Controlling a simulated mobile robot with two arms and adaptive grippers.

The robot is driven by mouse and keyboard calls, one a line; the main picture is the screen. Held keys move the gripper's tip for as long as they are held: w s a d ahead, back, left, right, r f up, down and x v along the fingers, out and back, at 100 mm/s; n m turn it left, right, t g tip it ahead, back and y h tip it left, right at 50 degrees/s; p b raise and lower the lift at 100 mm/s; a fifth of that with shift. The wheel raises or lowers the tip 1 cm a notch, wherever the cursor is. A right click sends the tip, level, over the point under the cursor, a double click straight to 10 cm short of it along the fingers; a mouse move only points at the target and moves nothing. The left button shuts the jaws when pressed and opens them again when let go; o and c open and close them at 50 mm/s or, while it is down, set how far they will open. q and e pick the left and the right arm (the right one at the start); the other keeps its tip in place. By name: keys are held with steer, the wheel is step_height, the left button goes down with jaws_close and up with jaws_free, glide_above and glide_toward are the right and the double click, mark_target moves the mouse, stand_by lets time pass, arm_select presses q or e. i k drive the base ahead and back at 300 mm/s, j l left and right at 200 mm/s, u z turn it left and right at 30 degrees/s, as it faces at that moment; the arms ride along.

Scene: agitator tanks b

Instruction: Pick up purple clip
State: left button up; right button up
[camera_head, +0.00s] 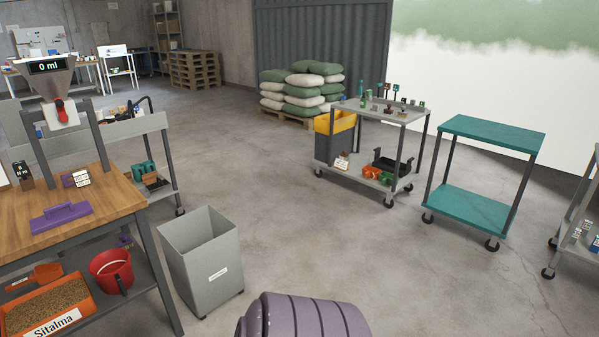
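A purple piece (61,216) with a raised bar on a flat base lies on the wooden table at the left; it may be the purple clip. A smaller purple piece (69,180) lies behind it beside a small white label card (82,178). Another purple bit (125,240) shows low beneath the table's right edge, mostly hidden. I cannot tell for sure which of these is the clip. Neither of my grippers is in view.
The wooden table (118,196) carries a dispenser reading 0 ml (52,82). Below are a red bucket (110,268) and an orange grain tray (45,305). A grey bin (205,262) stands beside it. A grey cart (385,112) and teal cart (492,132) stand right. Open floor lies between.

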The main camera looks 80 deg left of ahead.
mark_target(62, 213)
steer(key=u, duration=4.25)
